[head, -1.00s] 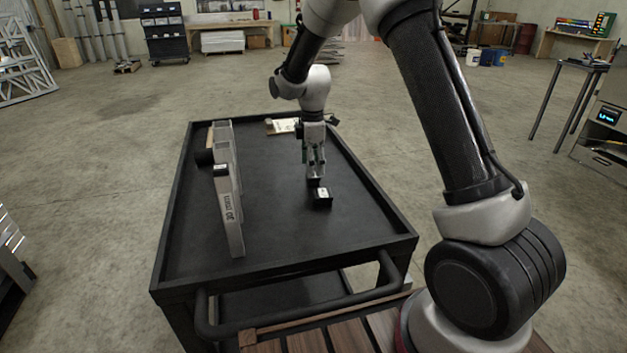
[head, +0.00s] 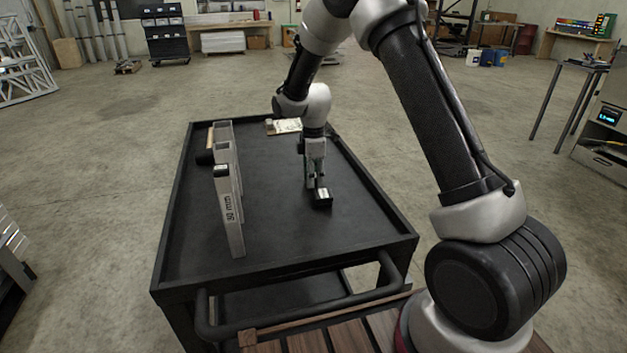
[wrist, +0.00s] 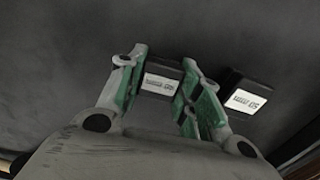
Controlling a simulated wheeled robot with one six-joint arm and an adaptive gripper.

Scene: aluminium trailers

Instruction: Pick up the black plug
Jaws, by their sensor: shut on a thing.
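A black plug (wrist: 160,79) with a white label sits between the green-padded fingers of my gripper (wrist: 162,68) in the wrist view. My gripper is shut on this plug, low over the cart top. In the head view my gripper (head: 314,181) points down, and its fingers and the other plug mostly hide the held plug. A second black plug (wrist: 247,93) with a white label lies just right of the fingers in the wrist view. In the head view this second plug (head: 323,203) lies on the cart, on the near side of my gripper.
The black cart (head: 285,245) has a raised rim. The cart's right side is clear.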

